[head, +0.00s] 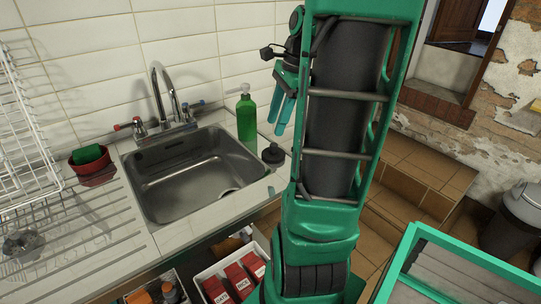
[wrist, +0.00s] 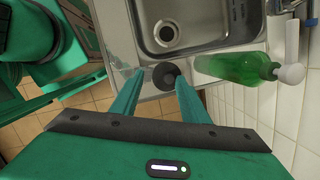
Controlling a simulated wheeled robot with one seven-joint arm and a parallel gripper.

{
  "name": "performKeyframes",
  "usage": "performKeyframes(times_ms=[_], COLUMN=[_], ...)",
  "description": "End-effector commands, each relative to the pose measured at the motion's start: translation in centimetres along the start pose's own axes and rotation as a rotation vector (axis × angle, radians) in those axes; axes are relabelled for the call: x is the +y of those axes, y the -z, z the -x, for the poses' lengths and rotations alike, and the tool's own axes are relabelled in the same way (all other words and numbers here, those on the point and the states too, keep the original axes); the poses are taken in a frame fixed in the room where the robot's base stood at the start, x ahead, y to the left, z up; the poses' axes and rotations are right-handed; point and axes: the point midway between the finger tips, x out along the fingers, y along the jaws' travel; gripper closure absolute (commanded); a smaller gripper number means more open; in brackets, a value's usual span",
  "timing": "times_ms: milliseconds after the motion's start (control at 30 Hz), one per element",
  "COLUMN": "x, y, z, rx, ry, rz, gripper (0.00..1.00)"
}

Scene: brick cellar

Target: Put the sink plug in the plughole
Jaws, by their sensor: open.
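The black sink plug (head: 273,154) sits on the counter at the right side of the sink (head: 205,139), near the green bottle. In the wrist view the plug (wrist: 160,77) shows as a dark round shape between my fingertips, farther off than they are. The plughole (wrist: 167,33) is a dark hole with a metal ring in the sink floor. In the head view the plughole (head: 228,192) is partly hidden by the sink's front wall. My gripper (head: 281,122) is open and empty, above the plug, pointing down.
A green soap bottle (head: 246,119) with a white pump stands behind the plug, close to my fingers. A tap (head: 168,95) rises at the sink's back edge. A red bowl with a green sponge (head: 90,158), a white rack (head: 22,140) and a ribbed drainer (head: 95,225) are left.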

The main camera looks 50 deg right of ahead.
Motion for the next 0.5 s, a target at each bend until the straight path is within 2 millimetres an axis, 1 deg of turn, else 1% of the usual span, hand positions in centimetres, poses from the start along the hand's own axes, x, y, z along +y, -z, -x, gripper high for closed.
performKeyframes(times_ms=[33, 100, 200, 300, 367, 500], x=[-0.7, -1.5, -2.2, -2.6, -2.7, -2.7], y=[1.1, 2.1, 3.1, 3.6, 3.7, 3.6], z=[0.3, 0.7, 1.1, 1.2, 0.8, -1.2], rx=[-0.009, -0.023, -0.037, -0.045, -0.048, -0.049], ry=[0.006, 0.012, 0.017, 0.020, 0.020, 0.018], rz=[-0.081, -0.180, -0.279, -0.332, -0.346, -0.351], gripper=[0.59, 0.59, 0.59, 0.59, 0.59, 0.59])
